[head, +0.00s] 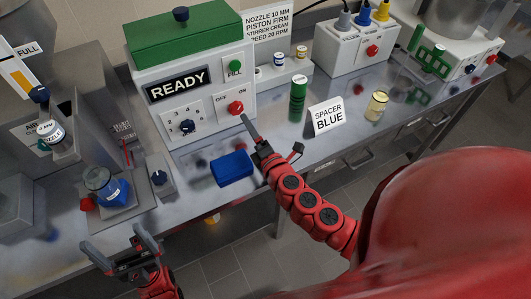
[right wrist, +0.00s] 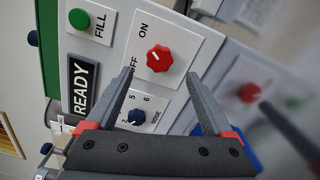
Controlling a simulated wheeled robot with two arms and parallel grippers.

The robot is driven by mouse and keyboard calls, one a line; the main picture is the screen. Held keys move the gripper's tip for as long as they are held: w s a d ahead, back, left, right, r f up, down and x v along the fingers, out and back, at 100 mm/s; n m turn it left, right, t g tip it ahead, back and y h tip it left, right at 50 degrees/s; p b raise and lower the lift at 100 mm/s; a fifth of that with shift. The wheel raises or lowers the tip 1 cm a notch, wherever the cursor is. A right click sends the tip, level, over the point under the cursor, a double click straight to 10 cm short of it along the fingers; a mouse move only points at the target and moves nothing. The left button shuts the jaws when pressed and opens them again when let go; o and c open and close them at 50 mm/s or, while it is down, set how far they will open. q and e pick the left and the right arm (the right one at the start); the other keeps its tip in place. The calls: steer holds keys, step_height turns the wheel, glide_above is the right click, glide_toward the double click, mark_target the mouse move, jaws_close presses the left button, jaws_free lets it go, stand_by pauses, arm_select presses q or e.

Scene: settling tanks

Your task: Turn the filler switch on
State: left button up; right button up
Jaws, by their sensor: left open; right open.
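The filler (head: 190,90) is a white box with a green top, a READY display and a green FILL button (head: 235,66). Its switch is a red knob (head: 235,107) on a white plate marked OFF and ON; I cannot tell which mark it points to. The knob also shows in the right wrist view (right wrist: 158,58), ahead of and between the fingertips. My right gripper (head: 247,131) is open, just in front of the knob, apparently not touching it. It shows open and empty in the right wrist view (right wrist: 158,80). My left gripper (head: 121,245) is open and empty at the bench's front left.
A numbered blue dial (head: 187,126) sits left of the knob. A blue block (head: 232,168) lies below my right gripper. A green cylinder (head: 298,98), a SPACER BLUE card (head: 326,116) and a yellowish jar (head: 376,105) stand to the right. A beaker of blue liquid (head: 107,187) stands left.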

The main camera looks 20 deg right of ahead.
steer(key=s, duration=0.9)
steer(key=shift+s+d, duration=0.2)
steer(key=shift+s, duration=0.15)
steer(key=shift+a, duration=0.1)
